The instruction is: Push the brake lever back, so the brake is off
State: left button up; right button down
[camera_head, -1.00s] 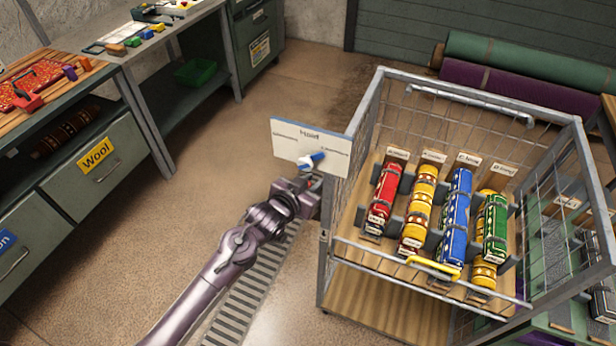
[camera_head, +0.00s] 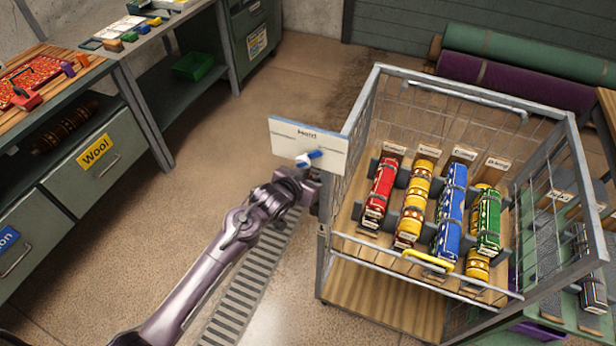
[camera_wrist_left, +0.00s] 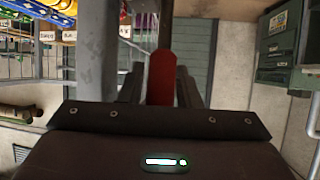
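In the left wrist view a red lever handle (camera_wrist_left: 161,76), which I take for the brake lever, stands between the two fingers of my left gripper (camera_wrist_left: 160,90). The fingers appear to press on both its sides. In the head view my left gripper (camera_head: 306,188) is at the left front post of the wire cart, just below the white sign plate. The red handle is hidden there by the gripper. My right gripper is in neither view.
The wire cart (camera_head: 345,246) holds red, yellow, blue and green rolls. A workbench with drawers (camera_head: 97,165) stands left. Floor between bench and cart is clear, with a grate (camera_head: 250,285).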

pick_arm(q)
jog(key=b+v, duration=0.1)
jog(key=v, duration=0.6)
jog(key=shift+s+b, duration=0.25)
jog(key=shift+b, duration=0.1)
jog(key=shift+a+r, duration=0.1)
jog(key=shift+r, duration=0.05)
